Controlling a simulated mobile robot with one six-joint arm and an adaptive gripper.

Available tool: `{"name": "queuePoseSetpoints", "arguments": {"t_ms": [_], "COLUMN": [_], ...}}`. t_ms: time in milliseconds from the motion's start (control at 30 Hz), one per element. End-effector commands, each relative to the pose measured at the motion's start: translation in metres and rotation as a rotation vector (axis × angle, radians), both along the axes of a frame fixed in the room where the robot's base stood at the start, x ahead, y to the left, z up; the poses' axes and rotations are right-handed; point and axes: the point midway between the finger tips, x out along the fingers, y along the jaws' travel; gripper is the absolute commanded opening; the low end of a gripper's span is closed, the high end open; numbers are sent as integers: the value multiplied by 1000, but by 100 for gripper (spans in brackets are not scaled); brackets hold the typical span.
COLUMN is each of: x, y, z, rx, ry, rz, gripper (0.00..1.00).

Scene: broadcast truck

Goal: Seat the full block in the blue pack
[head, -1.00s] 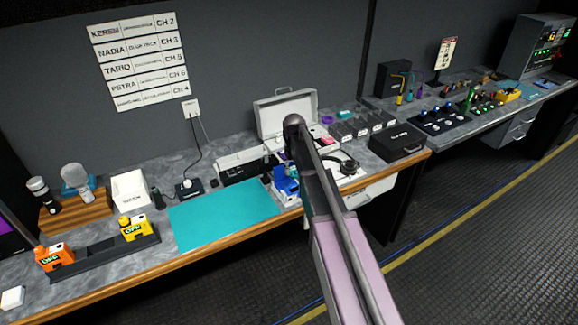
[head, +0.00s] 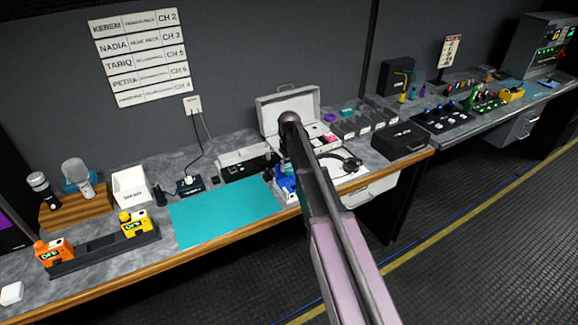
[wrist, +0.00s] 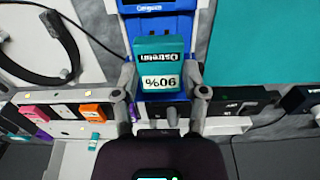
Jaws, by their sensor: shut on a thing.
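A teal block (wrist: 160,64) marked "90%" is between the two fingers of my gripper (wrist: 160,76) in the wrist view. The gripper is shut on it. The blue pack (wrist: 158,24) shows behind and around the block, its top part at the upper edge of that view. I cannot tell whether the block is inside the pack's bay or just above it. In the head view the blue pack (head: 286,184) stands on the bench beside the teal mat, partly hidden by my arm. The gripper and block are hidden there.
The teal mat (head: 222,212) lies clear left of the pack. An open white case (head: 289,105) stands behind. Headphones (head: 347,160) lie to the right. A dark charger with an orange pack (head: 54,252) and a yellow pack (head: 135,223) is at the left.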

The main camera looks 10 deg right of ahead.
Motion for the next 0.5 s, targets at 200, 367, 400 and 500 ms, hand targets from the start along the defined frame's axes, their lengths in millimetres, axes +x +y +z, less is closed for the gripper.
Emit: {"name": "queuePoseSetpoints", "arguments": {"t_ms": [200,367,400,500], "x": [0,0,0,0], "y": [0,-1,-1,-1], "z": [-19,-30,-32,-38], "rx": [0,0,0,0], "ry": [0,0,0,0], "rz": [0,-1,-1,-1], "gripper": [22,22,22,22]}}
